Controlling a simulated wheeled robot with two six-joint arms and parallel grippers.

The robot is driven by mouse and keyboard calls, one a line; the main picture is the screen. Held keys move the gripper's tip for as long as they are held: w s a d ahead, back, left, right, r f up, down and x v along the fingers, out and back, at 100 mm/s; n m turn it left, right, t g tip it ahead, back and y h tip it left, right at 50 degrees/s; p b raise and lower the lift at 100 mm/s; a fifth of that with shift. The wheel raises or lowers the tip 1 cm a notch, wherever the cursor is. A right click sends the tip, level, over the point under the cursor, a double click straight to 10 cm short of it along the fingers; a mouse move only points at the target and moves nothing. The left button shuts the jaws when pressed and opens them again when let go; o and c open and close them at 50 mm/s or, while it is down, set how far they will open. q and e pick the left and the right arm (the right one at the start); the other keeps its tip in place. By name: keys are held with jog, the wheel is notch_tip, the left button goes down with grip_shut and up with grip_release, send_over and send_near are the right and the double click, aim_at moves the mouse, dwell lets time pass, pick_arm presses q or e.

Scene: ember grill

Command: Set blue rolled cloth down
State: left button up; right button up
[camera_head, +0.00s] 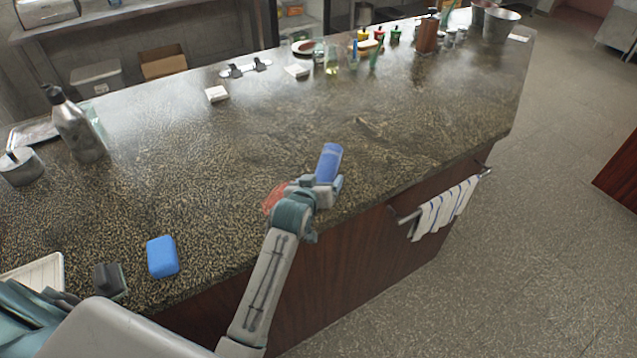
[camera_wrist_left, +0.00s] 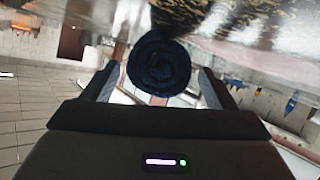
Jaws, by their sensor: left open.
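The blue rolled cloth (camera_head: 330,162) is at the front edge of the counter (camera_head: 230,165) in the head view, just beyond my left gripper (camera_head: 322,184). In the left wrist view the rolled cloth (camera_wrist_left: 159,63) shows end-on as a dark blue spiral. It lies between the two fingers of my left gripper (camera_wrist_left: 156,82), which is open, with a visible gap on each side of the roll. I cannot tell whether the cloth touches the counter. My right gripper is not in view.
A blue sponge-like block (camera_head: 162,257) lies near the front edge at left. A metal bottle (camera_head: 74,127) stands farther back. White striped towels (camera_head: 446,209) hang on a rail at the counter's front. Small bottles and dishes stand at the far end. The counter's middle is clear.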

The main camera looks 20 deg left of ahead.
pick_arm(q)
jog(key=b+v, duration=0.2)
jog(key=v, duration=0.9)
jog(key=shift+s+d, duration=0.1)
jog(key=shift+s, duration=0.1)
jog(key=shift+s+r, duration=0.2)
jog(key=shift+s, duration=0.1)
